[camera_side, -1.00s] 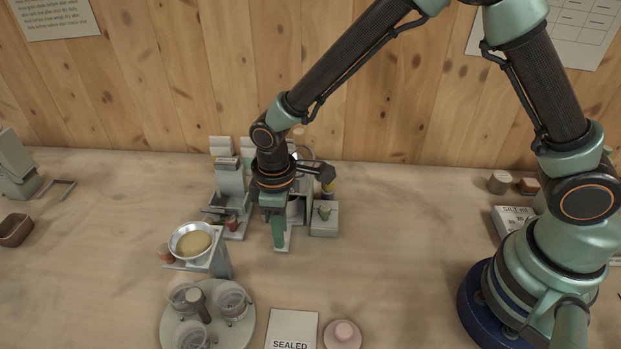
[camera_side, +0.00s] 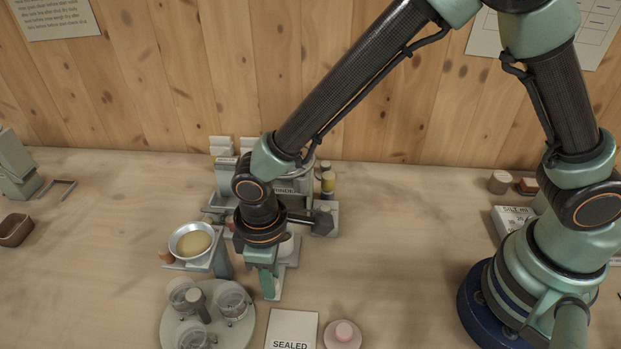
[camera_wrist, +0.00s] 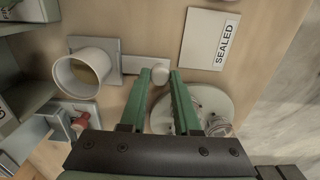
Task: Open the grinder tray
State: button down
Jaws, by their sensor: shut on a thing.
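The grinder (camera_side: 287,187) stands at the back centre in the side view, partly hidden by my arm. Its pale tray (camera_side: 280,285) sticks out at the front; in the wrist view it shows as a flat grey plate (camera_wrist: 107,46) with a narrow strip ending in a round pale knob (camera_wrist: 160,75). A white cup (camera_wrist: 68,77) stands on the plate; my wrist hides part of it in the side view. My gripper (camera_wrist: 161,77) has its green fingers around the knob, shut on it. In the side view my gripper (camera_side: 268,286) is low, at the tray's front end.
A bowl of meal (camera_side: 193,243) on a stand is close to my gripper's left. A round carousel with clear cups (camera_side: 232,303) is front left. A SEALED card (camera_side: 292,328) and a pink round piece (camera_side: 343,335) lie in front.

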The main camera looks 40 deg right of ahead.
jog(key=c, duration=0.6)
grip_release()
notch_tip(320, 180, up, 12)
jog(key=shift+r, duration=0.1)
jog(key=w+d+r+m+t+y, duration=0.1)
jog(key=w+d+r+m, duration=0.15)
jog(key=d, duration=0.35)
jog(key=w+d+r+m+t, duration=0.1)
jog(key=d+r, duration=0.3)
jog(key=d, duration=0.3)
jog(key=s+d+r+m+t, duration=0.1)
jog(key=d, duration=0.4)
jog(key=s+d+r+m+t, duration=0.1)
jog(key=s+d+m, duration=0.1)
jog(key=d, duration=0.3)
jog(key=s+d+r+m+t+h, duration=0.1)
jog(key=d+m, duration=0.1)
jog(key=d, duration=0.3)
jog(key=shift+s+r+m+t, duration=0.2)
jog(key=shift+m+t, duration=0.05)
jog(key=shift+t, duration=0.05)
